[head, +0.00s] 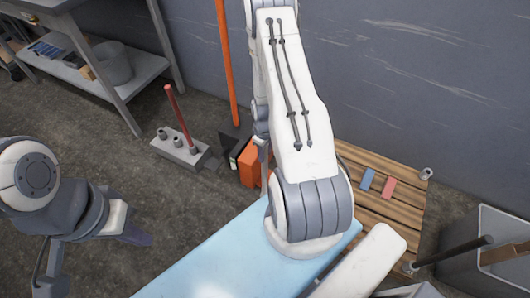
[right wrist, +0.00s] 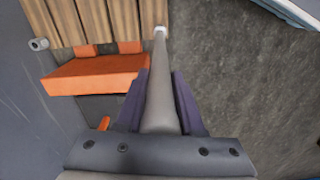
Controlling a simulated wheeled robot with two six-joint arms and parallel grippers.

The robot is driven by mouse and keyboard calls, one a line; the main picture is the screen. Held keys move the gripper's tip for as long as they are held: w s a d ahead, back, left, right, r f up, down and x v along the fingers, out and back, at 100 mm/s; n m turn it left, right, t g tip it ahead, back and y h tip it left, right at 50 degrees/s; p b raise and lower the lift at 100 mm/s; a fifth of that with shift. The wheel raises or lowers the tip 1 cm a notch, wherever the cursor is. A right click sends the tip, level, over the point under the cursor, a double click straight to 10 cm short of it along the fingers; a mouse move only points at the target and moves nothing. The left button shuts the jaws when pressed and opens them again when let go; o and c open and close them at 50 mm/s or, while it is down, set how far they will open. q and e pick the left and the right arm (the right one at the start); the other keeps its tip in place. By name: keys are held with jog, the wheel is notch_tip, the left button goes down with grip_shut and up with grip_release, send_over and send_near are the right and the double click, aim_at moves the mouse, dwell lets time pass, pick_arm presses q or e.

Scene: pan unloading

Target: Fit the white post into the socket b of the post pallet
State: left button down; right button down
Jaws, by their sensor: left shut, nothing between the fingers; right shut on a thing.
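The post pallet (head: 398,220) is a slatted wooden platform on the floor at right; it also shows at the top of the right wrist view (right wrist: 95,24). A grey socket (head: 426,174) sits at its far right corner. My right gripper (right wrist: 160,82) is shut on the pale post (right wrist: 160,105), which points away toward a pallet corner. A whitish ring or tip shows there; I cannot tell if the post is inside a socket. My right arm hides this in the head view. My left gripper (head: 138,236) is shut and empty.
An orange box (right wrist: 90,78) stands beside the pallet. Blue (head: 367,180) and pink (head: 388,188) pieces lie on the slats. A grey bin (head: 480,220) is at right. A grey block (head: 172,150) with a red post (head: 180,118) stands at left.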

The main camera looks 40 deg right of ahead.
jog(key=shift+f+b, duration=0.8)
jog(key=shift+f, duration=0.15)
dwell(0.5)
jog(key=shift+c, duration=2.2)
grip_release()
notch_tip(320, 180, up, 10)
jog(key=shift+r+p, duration=0.25)
jog(key=shift+p, duration=0.85)
